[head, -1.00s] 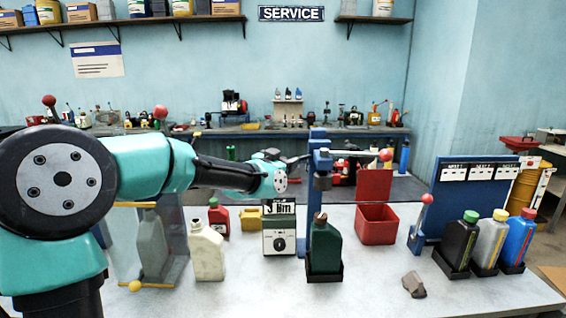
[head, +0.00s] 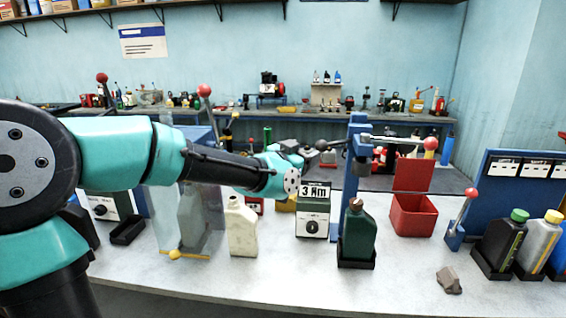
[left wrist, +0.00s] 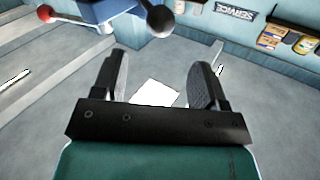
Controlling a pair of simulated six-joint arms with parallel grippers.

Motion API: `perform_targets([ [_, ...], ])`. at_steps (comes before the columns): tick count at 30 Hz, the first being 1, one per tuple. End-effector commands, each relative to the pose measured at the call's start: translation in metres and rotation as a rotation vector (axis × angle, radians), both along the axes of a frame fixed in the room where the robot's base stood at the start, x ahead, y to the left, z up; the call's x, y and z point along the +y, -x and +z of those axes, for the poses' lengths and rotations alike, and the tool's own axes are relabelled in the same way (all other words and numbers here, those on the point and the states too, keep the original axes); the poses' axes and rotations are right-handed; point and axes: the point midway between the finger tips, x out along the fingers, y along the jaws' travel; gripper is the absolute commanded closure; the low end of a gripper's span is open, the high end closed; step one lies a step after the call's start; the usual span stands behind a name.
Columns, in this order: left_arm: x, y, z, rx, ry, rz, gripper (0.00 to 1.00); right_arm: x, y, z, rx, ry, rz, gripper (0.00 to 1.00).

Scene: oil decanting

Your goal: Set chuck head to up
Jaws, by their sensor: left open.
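The blue press post (head: 354,180) stands behind the green bottle (head: 359,235) in a black holder. The grey chuck head (head: 362,166) hangs on it above the bottle's brown cap, with a clear gap. A light lever runs right from the post to a red ball (head: 430,144). My left gripper (head: 322,152) is dark and small at the arm's end, left of the post's upper part; contact cannot be told. In the left wrist view it (left wrist: 158,85) is open with nothing between the fingers. A blue block (left wrist: 105,10) with red and black balls shows beyond it.
A grey dial box (head: 312,215), a cream jug (head: 241,228) and a clear panel stand left of the bottle. A red open box (head: 413,215), a small red-ball lever (head: 462,220) and several bottles stand right. A grey lump (head: 449,281) lies in front on clear table.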

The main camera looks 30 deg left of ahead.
Motion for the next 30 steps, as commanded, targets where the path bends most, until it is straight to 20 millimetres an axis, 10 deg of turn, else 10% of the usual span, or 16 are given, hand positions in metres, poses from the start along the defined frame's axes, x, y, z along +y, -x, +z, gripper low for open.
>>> perform_targets([
  [15, 0.009, 0.074, 0.001, -0.002, 0.000, 0.002, 0.33, 0.000, 0.000, 0.000, 0.000, 0.000, 0.000, 0.27],
  [30, 0.009, 0.080, 0.000, -0.001, -0.001, 0.001, 0.33, 0.000, 0.000, 0.000, 0.000, 0.000, 0.000, 0.27],
])
